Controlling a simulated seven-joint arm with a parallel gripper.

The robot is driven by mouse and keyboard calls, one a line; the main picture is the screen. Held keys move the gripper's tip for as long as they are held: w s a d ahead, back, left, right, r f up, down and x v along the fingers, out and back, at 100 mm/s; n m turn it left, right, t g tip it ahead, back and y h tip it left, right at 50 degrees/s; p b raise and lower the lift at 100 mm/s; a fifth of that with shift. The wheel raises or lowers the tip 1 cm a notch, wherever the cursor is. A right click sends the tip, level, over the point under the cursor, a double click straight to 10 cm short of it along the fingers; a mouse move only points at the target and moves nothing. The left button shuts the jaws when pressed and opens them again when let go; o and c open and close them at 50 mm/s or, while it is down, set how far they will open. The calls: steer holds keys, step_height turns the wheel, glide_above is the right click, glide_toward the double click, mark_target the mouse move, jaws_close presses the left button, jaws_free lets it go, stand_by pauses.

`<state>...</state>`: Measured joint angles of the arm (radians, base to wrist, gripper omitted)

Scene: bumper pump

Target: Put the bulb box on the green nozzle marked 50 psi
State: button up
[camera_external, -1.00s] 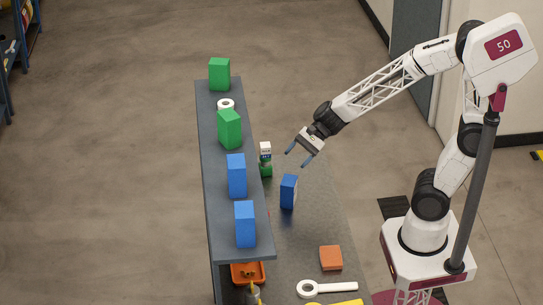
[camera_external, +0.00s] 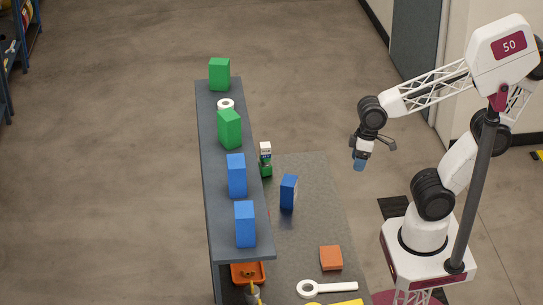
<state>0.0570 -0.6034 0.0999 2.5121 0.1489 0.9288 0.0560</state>
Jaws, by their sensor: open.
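A small box with a white top and green lower part (camera_external: 265,159), perhaps the bulb box, stands on the grey table beside the shelf. No print on it can be read. Two green blocks stand on the raised shelf, one at its far end (camera_external: 219,74) and one nearer (camera_external: 230,129). I see no 50 psi marking on them and cannot tell which thing is the green nozzle. My gripper (camera_external: 359,165) is open and empty, pointing down in the air to the right of the table objects, well apart from the small box.
The dark raised shelf (camera_external: 204,170) also holds two blue blocks (camera_external: 237,175) and a white ring (camera_external: 226,104). On the table (camera_external: 318,200) are a dark blue box (camera_external: 288,192), an orange block (camera_external: 331,258) and a white ring-ended tool (camera_external: 327,289). An orange bin (camera_external: 247,272) sits below the shelf.

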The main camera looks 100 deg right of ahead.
steer(key=shift+s+d+r+n+h, duration=0.35)
steer(key=shift+s+r+n+h, duration=0.2)
steer(key=shift+s+n+h, duration=0.35)
steer(key=shift+w, duration=0.1)
stand_by(0.8)
